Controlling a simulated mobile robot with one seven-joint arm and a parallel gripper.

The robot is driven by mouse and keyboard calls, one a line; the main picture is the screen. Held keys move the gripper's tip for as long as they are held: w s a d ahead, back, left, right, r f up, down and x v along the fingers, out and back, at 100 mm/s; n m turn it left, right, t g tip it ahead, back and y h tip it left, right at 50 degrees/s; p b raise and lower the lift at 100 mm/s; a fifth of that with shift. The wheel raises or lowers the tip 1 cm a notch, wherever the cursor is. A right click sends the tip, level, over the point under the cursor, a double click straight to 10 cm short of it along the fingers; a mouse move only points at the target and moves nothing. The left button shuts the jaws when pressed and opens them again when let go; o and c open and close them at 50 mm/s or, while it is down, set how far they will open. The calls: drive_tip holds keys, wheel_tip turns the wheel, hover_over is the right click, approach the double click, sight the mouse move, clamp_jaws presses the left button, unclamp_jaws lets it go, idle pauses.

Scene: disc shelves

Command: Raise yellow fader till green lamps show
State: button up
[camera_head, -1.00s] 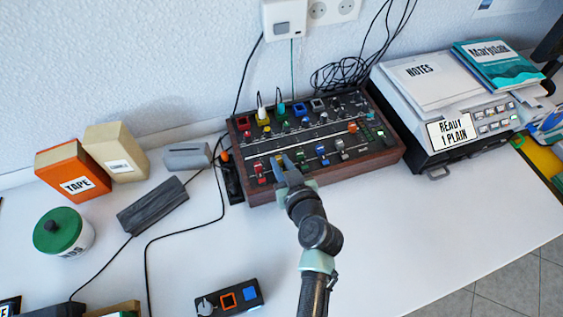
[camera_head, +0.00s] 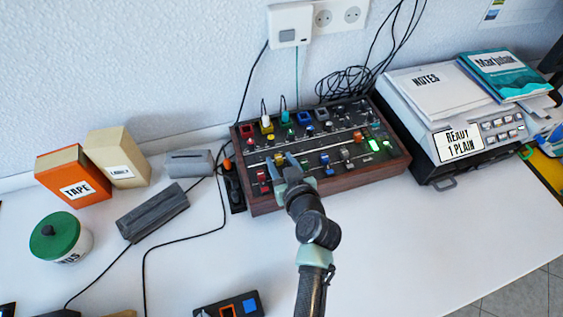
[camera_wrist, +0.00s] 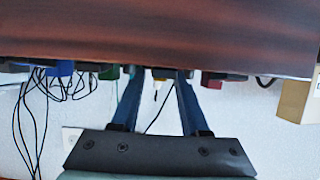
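The mixer desk (camera_head: 330,182) has a wooden front and rows of coloured caps. In the head view, my gripper (camera_head: 285,161) is at the fader row on its left half. The yellow fader cap (camera_head: 279,158) shows partly at the fingertips. The fingers straddle its place, but their grip on it is hidden. In the wrist view, my gripper (camera_wrist: 158,80) has its two fingers apart, with their tips cut off by the desk's wooden front (camera_wrist: 160,30). A green lamp (camera_head: 373,145) glows brightly at the desk's right side.
A red fader (camera_head: 262,175) stands close left of my gripper, and blue (camera_head: 325,159) and grey caps stand to its right. Plugged cables rise at the desk's back. A printer-like machine (camera_head: 460,143) stands at right. The table in front is mostly clear.

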idle(0.3)
drive_tip(key=v, duration=1.3)
drive_tip(key=w+a+r+t+h+p, duration=0.1)
drive_tip(key=w+r+t+p, duration=0.25)
drive_tip(key=r, duration=1.35)
drive_tip(key=w+a+r+t+h+p, duration=0.1)
drive_tip(key=w+r+t+p, duration=0.2)
drive_tip(key=r, duration=1.5)
drive_tip(key=s+r+m+t+h+p, duration=0.1)
drive_tip(key=s+r+t, duration=0.3)
drive_tip(key=r, duration=1.1)
drive_tip(key=s+a+r+m+t+h+p, duration=0.1)
drive_tip(key=s+r+t, duration=0.3)
drive_tip(key=s+r, duration=0.4)
wheel_tip(320, 180, up, 8)
drive_tip(key=shift+f+m+p, duration=0.2)
drive_tip(key=shift+m+p, duration=0.6)
